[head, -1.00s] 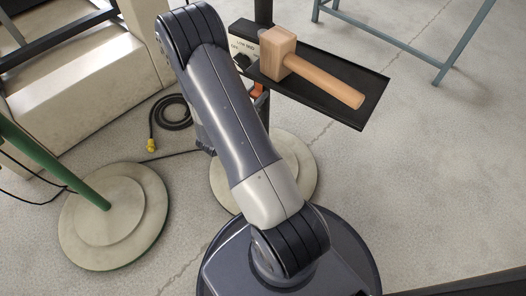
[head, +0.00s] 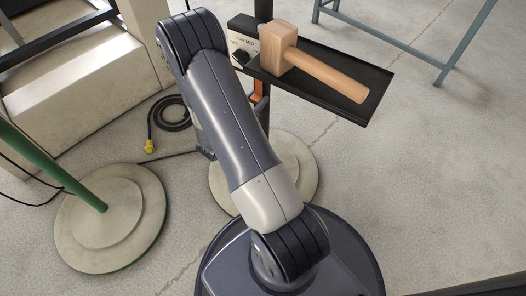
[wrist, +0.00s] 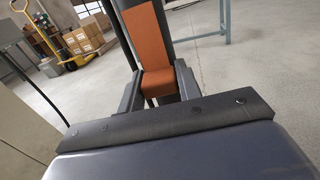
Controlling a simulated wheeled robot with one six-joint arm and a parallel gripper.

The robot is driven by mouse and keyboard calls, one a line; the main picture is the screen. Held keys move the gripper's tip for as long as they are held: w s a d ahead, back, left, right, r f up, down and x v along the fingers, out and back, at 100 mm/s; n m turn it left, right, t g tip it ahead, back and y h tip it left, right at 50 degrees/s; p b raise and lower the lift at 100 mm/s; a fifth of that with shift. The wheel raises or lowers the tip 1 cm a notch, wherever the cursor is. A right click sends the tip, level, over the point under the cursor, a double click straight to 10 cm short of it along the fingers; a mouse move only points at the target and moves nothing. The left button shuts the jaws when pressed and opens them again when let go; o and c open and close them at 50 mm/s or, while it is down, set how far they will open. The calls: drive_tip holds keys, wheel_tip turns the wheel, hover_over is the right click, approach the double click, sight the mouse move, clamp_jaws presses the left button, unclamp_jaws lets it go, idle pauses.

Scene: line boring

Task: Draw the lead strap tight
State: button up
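An orange strap (wrist: 146,38) with dark edges runs up the middle of the wrist view, and I take it for the lead strap. My gripper (wrist: 159,88) has one dark finger on each side of its lower orange part, and both look pressed against it. In the head view a small piece of orange (head: 262,88) shows by the black post below the tray. My arm hides most of the gripper there.
A wooden mallet (head: 330,74) lies on a black tray (head: 376,88), with a labelled switch box (head: 242,46) at its left end. A round base (head: 296,165) is below. A green post on a disc (head: 140,215) stands left. A coiled cable (head: 170,112) lies on the floor.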

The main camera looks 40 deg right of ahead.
sight(253, 102)
drive_tip(key=o, duration=0.4)
drive_tip(key=shift+o, duration=0.2)
drive_tip(key=v, duration=1)
drive_tip(key=shift+a, duration=0.4)
drive_tip(key=shift+s+r, duration=0.1)
idle(0.5)
drive_tip(key=shift+x, duration=3.5)
drive_tip(key=shift+a, duration=0.15)
